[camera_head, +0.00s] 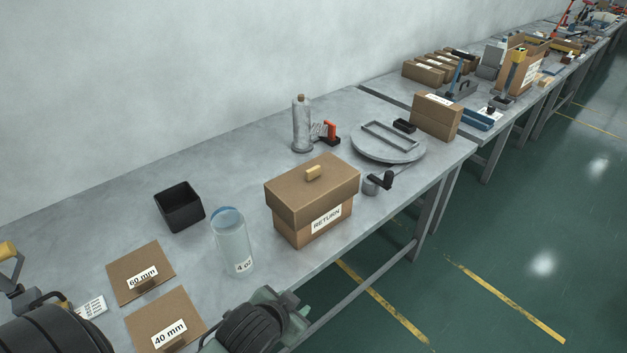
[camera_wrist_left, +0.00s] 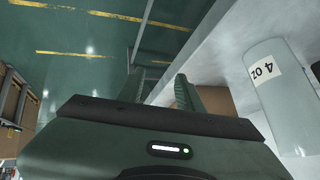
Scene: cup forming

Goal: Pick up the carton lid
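The carton lid (camera_head: 312,190) is brown with a small tan knob on top. It sits on the brown carton (camera_head: 312,227) labelled RETURN, on the grey bench. My left gripper (camera_head: 299,312) is low in the head view, by the bench's front edge, below and apart from the carton. In the left wrist view its two fingers (camera_wrist_left: 158,88) stand apart with nothing visible between them but background. The lid cannot be made out in the left wrist view. My right gripper is not in view.
A clear 4 oz jar (camera_head: 233,243) stands left of the carton; it also shows in the left wrist view (camera_wrist_left: 285,97). A black bin (camera_head: 180,208), brown cards marked 60 mm (camera_head: 140,268) and 40 mm (camera_head: 165,315), and a round grey plate (camera_head: 388,152) are nearby.

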